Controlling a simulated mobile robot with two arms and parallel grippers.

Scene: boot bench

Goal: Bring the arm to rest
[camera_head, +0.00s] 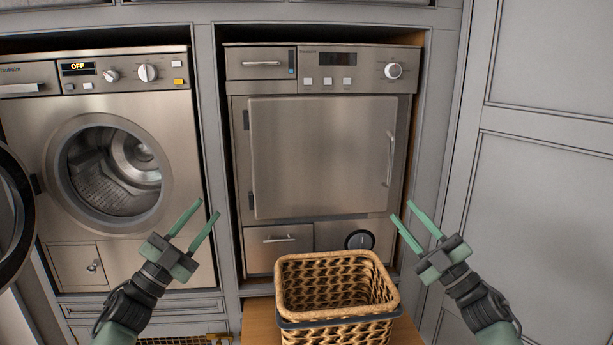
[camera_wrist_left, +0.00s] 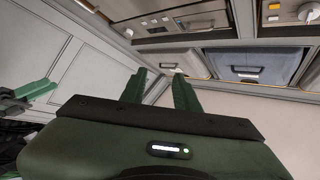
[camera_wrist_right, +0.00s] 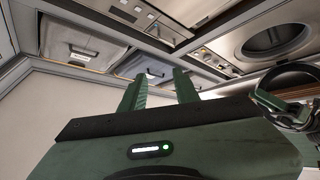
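My left gripper (camera_head: 195,222) is raised in front of the gap between the two machines, its two green fingers apart with nothing between them. Its fingers also show in the left wrist view (camera_wrist_left: 158,90), apart and empty. My right gripper (camera_head: 415,225) is raised to the right of the wicker basket, in front of the right machine's edge. Its fingers are apart and empty, as the right wrist view (camera_wrist_right: 160,90) also shows. Neither gripper touches anything in view.
A wicker basket (camera_head: 337,322) stands on a wooden surface (camera_head: 262,318) between my arms; its inside looks empty. The left washing machine (camera_head: 120,105) has its round door (camera_head: 12,220) swung open at the left edge. The right machine's square door (camera_head: 320,155) is shut. A grey panelled door (camera_head: 540,190) stands at right.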

